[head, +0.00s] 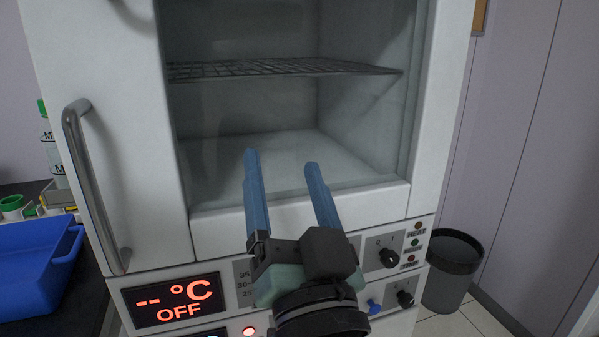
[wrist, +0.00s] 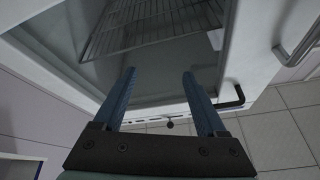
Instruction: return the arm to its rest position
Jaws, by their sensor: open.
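My gripper (head: 281,158) is in front of the oven-like cabinet, its two blue fingers apart with nothing between them. In the wrist view my gripper (wrist: 158,75) also shows open and empty, with the fingers pointing towards the cabinet's window. The cabinet (head: 140,150) is white, with a large window that shows a wire rack (head: 280,68) inside and a bare floor below it. Its metal handle (head: 93,190) is upright on the left. My wrist hides part of the control panel.
A display (head: 175,302) reads "-- °C OFF". Knobs (head: 388,258) sit at the panel's right. A blue tray (head: 35,262) and bottles (head: 52,150) stand on a dark counter at the left. A dark bin (head: 452,272) stands on the floor at the right, near the wall.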

